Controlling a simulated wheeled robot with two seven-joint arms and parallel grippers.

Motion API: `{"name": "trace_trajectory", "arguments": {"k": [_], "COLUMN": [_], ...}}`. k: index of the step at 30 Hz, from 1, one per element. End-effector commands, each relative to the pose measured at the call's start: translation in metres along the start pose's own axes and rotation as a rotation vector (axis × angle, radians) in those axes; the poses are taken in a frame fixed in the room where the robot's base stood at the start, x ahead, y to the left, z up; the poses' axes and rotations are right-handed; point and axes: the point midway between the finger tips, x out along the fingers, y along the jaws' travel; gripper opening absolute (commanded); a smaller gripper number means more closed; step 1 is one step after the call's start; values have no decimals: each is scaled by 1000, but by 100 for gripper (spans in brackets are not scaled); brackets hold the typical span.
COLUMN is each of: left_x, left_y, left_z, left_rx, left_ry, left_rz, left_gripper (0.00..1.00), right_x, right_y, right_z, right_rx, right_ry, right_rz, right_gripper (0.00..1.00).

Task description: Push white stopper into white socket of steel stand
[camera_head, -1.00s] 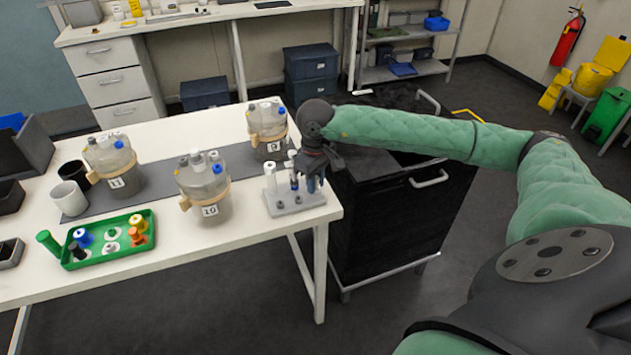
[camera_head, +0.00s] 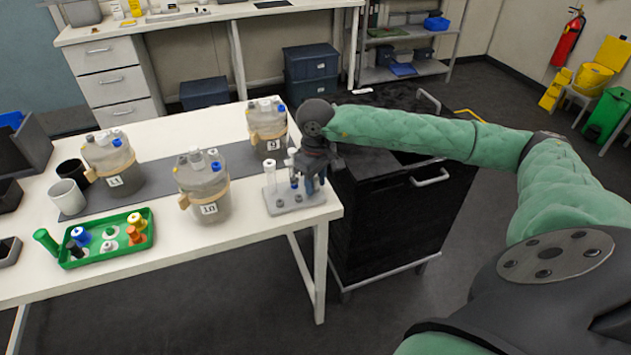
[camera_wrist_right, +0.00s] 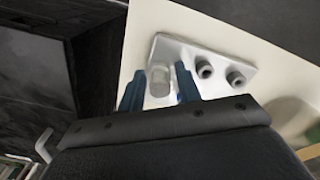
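The steel stand (camera_head: 312,202) sits at the right front corner of the white table. It carries a white-topped upright (camera_head: 269,175) on its left and a blue-ringed one (camera_head: 294,176) beside my gripper. My right gripper (camera_head: 312,186) points down over the stand's right part. In the right wrist view, its blue fingers (camera_wrist_right: 160,92) stand on either side of a pale, blurred cylinder (camera_wrist_right: 159,82), perhaps the white stopper. I cannot tell whether they press on it. The stand's plate (camera_wrist_right: 185,46) there shows two grey sockets with dark openings. The left gripper is out of view.
A green tray (camera_head: 148,243) of coloured stoppers and two mugs are farther left. A black cart (camera_head: 395,220) stands close to the table's right edge.

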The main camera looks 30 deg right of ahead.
Motion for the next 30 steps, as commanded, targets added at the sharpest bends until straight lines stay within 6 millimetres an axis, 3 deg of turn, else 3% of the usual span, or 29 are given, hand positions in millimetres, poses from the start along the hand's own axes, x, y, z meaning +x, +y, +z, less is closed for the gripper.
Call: {"name": "trace_trajectory", "arguments": {"k": [2, 13, 24, 30], "left_x": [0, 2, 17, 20], "left_y": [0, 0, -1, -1], "left_z": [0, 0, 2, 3], "left_rx": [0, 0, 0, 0], "left_ry": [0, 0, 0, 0], "left_rz": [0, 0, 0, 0], "left_gripper": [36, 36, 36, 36], "right_x": [0, -5, -56, -74], "right_y": [0, 0, 0, 0], "right_z": [0, 0, -1, 0], "right_rx": [0, 0, 1, 0], "right_ry": [0, 1, 4, 1], "right_rz": [0, 0, 1, 0], "right_gripper": [48, 48, 48, 48]}}
